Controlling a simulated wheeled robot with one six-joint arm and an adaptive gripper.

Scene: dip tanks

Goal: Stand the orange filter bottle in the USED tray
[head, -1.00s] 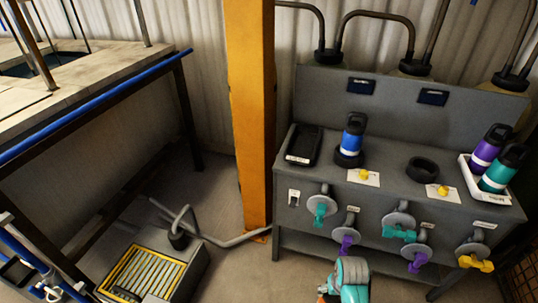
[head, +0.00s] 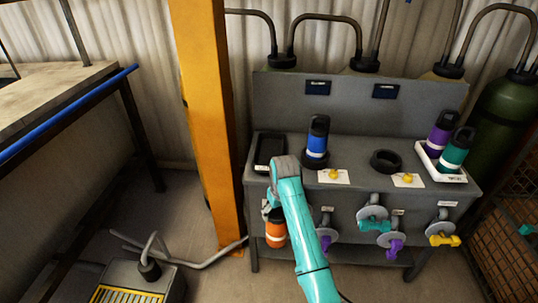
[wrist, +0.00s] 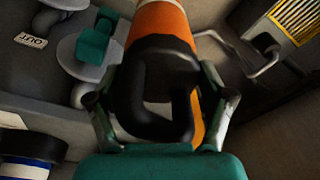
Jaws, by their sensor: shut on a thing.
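The orange filter bottle (head: 276,236) hangs in front of the grey bench, below its top, at the left end. My gripper (head: 272,211) is shut on its upper part. In the wrist view the bottle (wrist: 162,22) shows its orange body and black looped cap, with my gripper's fingers (wrist: 160,112) on both sides of the cap. A black tray (head: 262,166) is on the bench top at left, above the bottle, and looks empty. A white tray (head: 456,178) at the right end holds a purple and a teal bottle. I cannot read which tray is marked USED.
A blue bottle (head: 317,142) stands upright in a black ring beside the black tray. An empty ring (head: 386,161) and yellow knobs are to its right. Valve handles (head: 375,225) stick out of the bench front. A yellow post (head: 205,120) stands at left.

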